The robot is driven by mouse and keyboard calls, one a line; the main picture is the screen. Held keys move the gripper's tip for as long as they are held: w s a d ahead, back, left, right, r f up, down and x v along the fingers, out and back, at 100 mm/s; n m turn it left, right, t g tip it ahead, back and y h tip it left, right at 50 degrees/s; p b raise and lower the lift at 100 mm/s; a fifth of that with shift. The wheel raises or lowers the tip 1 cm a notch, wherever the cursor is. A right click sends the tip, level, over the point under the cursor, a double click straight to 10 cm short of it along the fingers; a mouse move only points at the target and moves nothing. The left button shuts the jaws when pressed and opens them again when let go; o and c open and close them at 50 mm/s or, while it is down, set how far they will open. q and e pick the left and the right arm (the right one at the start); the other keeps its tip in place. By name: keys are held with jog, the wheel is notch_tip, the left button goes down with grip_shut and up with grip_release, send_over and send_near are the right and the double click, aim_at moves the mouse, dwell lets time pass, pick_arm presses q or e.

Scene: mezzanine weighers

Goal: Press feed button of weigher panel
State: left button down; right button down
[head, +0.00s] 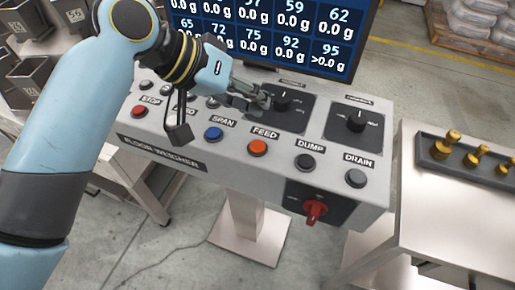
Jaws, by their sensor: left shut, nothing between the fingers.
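The weigher panel (222,163) is a light grey slanted console labelled FLOOR WEIGHER. Its FEED button (258,148) is orange and sits in the front row, below its FEED label. To its left is the blue SPAN button (213,134); to its right are the dark DUMP (304,161) and DRAIN (356,178) buttons. My left gripper (262,99) is shut and empty, above the panel behind the FEED button and near the left black dial (283,101). I cannot tell whether the fingertips touch the dial plate. My right gripper is out of view.
A screen (290,40) with weight readings stands behind the panel. A red rotary switch (315,211) sticks out of the panel's front. A second black dial (356,121) is at the right. A table (440,215) with brass weights (453,138) stands to the right. Dark bins (22,78) stand at the left.

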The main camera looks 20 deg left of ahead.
pick_arm(q)
jog(key=b, duration=0.5)
send_over(256, 142)
notch_tip(256, 142, down, 5)
jog(key=shift+s+r, duration=0.1)
jog(key=shift+r, duration=0.05)
jog(key=shift+f+b, duration=0.35)
jog(key=shift+f, duration=0.7)
jog(key=shift+f, duration=0.1)
jog(key=shift+f, duration=0.25)
